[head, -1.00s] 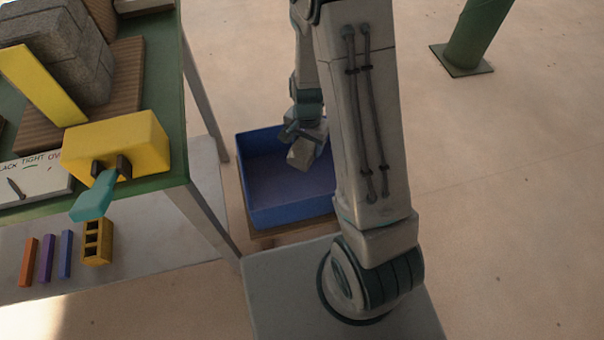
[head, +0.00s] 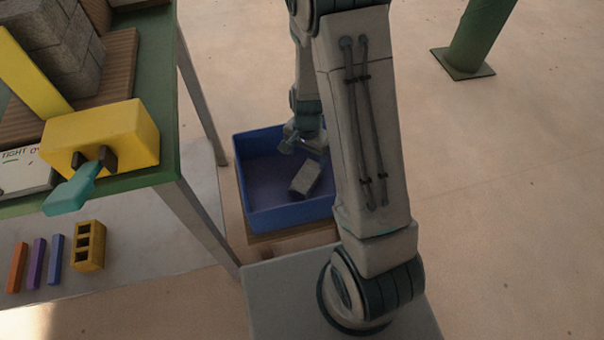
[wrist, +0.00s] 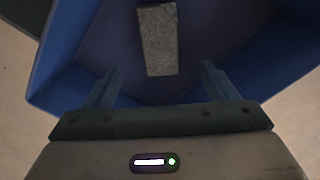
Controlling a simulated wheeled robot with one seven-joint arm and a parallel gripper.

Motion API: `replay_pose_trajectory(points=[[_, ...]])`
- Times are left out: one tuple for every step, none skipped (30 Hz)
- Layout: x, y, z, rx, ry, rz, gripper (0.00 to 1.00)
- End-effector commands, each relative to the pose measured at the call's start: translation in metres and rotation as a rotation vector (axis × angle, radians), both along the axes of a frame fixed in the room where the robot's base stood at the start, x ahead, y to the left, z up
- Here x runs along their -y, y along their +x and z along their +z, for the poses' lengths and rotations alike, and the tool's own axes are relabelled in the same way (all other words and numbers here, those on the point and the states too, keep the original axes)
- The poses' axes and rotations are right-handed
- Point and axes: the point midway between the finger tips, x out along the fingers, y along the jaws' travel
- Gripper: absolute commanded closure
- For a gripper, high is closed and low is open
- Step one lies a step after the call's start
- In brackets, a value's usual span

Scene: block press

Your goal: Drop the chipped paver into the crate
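The paver (head: 306,178) is a grey block lying inside the blue crate (head: 292,218), toward its right side. In the wrist view the paver (wrist: 157,40) shows beyond my fingertips, apart from them, with the crate's blue wall (wrist: 52,72) around it. My gripper (head: 300,142) is over the crate, above and behind the paver. In the wrist view my gripper (wrist: 157,80) has its two fingers wide apart with nothing between them.
A green-topped table (head: 165,178) stands left of the crate, holding grey blocks (head: 62,48) and a yellow press part (head: 100,138) with a teal handle (head: 72,192). A yellow holed block (head: 89,246) lies on the lower shelf. A green post (head: 478,38) stands at upper right amid clear floor.

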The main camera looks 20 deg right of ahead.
Motion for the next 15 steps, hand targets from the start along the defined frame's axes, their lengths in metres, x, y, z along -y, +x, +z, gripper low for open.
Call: replay_pose_trajectory(points=[[0.0, 0.0, 0.0, 0.0, 0.0, 0.0, 0.2], [0.0, 0.0, 0.0, -0.001, -0.001, 0.0, 0.2], [0.0, 0.0, 0.0, -0.001, 0.0, 0.0, 0.2], [0.0, -0.001, -0.001, -0.003, 0.0, 0.0, 0.2], [0.0, -0.001, -0.001, -0.003, 0.0, 0.0, 0.2], [0.0, -0.001, 0.0, -0.003, 0.0, 0.0, 0.2], [0.0, -0.001, 0.002, -0.002, -0.001, 0.0, 0.2], [0.0, -0.001, 0.004, -0.001, 0.0, 0.0, 0.2], [0.0, -0.001, 0.008, -0.001, 0.0, 0.001, 0.2], [0.0, 0.0, 0.013, -0.001, -0.001, 0.001, 0.2], [0.0, 0.0, 0.018, 0.001, -0.001, 0.001, 0.2], [0.0, 0.0, 0.026, 0.002, -0.001, 0.002, 0.2], [0.0, 0.0, 0.032, 0.001, 0.0, 0.002, 0.2], [0.0, 0.0, 0.039, 0.003, 0.0, 0.002, 0.2], [0.0, 0.001, 0.049, 0.004, 0.001, 0.001, 0.2]])
